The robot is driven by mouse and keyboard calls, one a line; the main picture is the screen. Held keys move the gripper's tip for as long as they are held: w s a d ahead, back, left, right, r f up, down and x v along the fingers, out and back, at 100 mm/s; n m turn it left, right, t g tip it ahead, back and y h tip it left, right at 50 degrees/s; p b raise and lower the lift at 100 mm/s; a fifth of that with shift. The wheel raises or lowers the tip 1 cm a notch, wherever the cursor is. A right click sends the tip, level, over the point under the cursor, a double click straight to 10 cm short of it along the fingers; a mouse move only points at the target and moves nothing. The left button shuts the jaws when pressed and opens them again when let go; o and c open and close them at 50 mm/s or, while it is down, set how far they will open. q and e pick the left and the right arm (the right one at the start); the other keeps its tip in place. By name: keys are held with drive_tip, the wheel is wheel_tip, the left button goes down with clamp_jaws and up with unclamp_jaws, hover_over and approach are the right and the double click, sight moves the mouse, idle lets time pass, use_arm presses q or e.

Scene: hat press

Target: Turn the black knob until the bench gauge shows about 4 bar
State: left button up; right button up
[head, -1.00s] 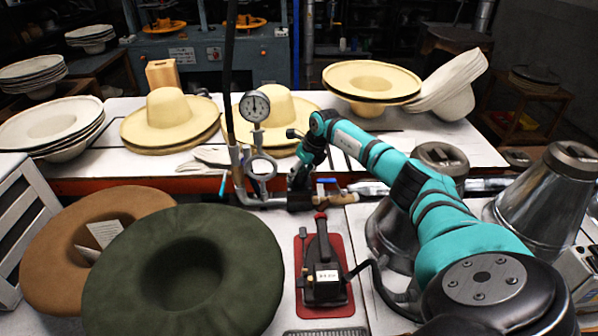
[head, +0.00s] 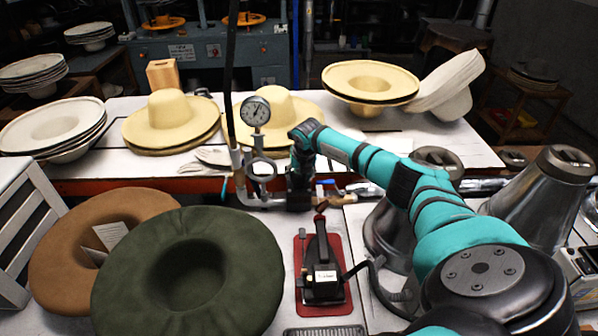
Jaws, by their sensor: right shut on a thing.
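The bench gauge (head: 255,112) is a small round white dial on the pipework at the front edge of the far table. Its dark needle seems to point up and to the right; the numbers are too small to read. My teal right arm reaches in from the right, and my right gripper (head: 298,186) points down at the pipe just right of the gauge. It is shut on the black knob, which is mostly hidden by the dark gripper. My left gripper is out of view.
A blue-handled valve (head: 326,182) sits right of the gripper. A green hat (head: 242,256) and a brown hat (head: 58,252) lie at left. Metal cones (head: 533,205) stand at right.

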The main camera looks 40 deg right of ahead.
drive_tip(key=shift+m, duration=0.7)
drive_tip(key=shift+h, duration=0.3)
drive_tip(key=shift+a, duration=0.1)
drive_tip(key=o, duration=1.1)
drive_tip(key=shift+o, duration=0.2)
drive_tip(key=shift+r, duration=0.1)
drive_tip(key=v, duration=1.1)
drive_tip(key=shift+r, duration=0.45)
drive_tip(key=shift+w, duration=0.1)
